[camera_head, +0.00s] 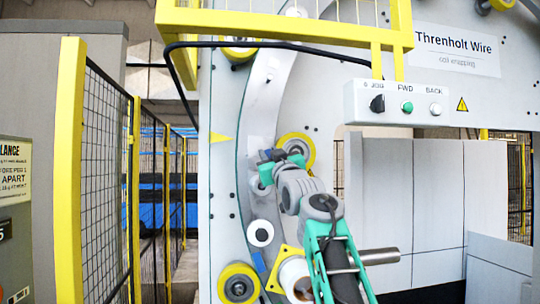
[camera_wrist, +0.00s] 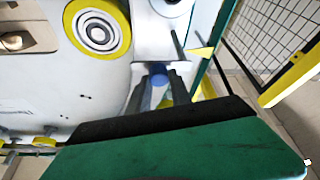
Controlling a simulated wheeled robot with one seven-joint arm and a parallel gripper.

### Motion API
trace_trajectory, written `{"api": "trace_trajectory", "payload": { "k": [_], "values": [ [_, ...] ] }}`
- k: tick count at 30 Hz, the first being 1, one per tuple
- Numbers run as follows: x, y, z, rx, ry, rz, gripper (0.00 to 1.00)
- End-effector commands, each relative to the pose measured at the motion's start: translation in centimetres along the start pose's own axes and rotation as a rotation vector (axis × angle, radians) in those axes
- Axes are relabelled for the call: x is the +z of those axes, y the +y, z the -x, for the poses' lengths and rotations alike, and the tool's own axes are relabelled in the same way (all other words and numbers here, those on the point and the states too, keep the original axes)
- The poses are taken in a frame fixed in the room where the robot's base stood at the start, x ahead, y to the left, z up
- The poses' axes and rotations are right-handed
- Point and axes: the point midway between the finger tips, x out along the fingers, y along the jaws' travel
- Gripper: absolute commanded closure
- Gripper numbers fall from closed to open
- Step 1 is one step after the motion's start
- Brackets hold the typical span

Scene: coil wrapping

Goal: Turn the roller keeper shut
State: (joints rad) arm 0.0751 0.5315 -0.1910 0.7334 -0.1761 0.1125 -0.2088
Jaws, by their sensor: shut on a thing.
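The roller keeper (camera_wrist: 159,74) shows in the wrist view as a small blue piece on a pale mount. It sits between the tips of my two grey fingers. My gripper (camera_wrist: 160,88) is shut on it. In the head view my gripper (camera_head: 267,167) reaches the curved light-grey guide of the machine, left of a yellow-rimmed roller (camera_head: 309,145). The arm and gripper hide most of the keeper there, so its turn angle cannot be told.
A white roller (camera_head: 260,233) and a yellow one (camera_head: 239,286) sit below on the guide. A control box (camera_head: 400,103) hangs at upper right. A yellow-framed mesh fence (camera_head: 108,180) stands left. A yellow pointer (camera_head: 221,138) is beside the guide.

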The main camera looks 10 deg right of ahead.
Motion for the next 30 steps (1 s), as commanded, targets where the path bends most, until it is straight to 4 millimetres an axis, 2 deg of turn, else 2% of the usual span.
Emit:
{"api": "trace_trajectory", "payload": {
  "k": [4, 30],
  "values": [
    [-0.05, 0.06, 0.02, 0.001, 0.001, 0.000, 1.00],
    [-0.13, 0.11, 0.03, 0.002, 0.002, 0.000, 1.00]
  ]
}}
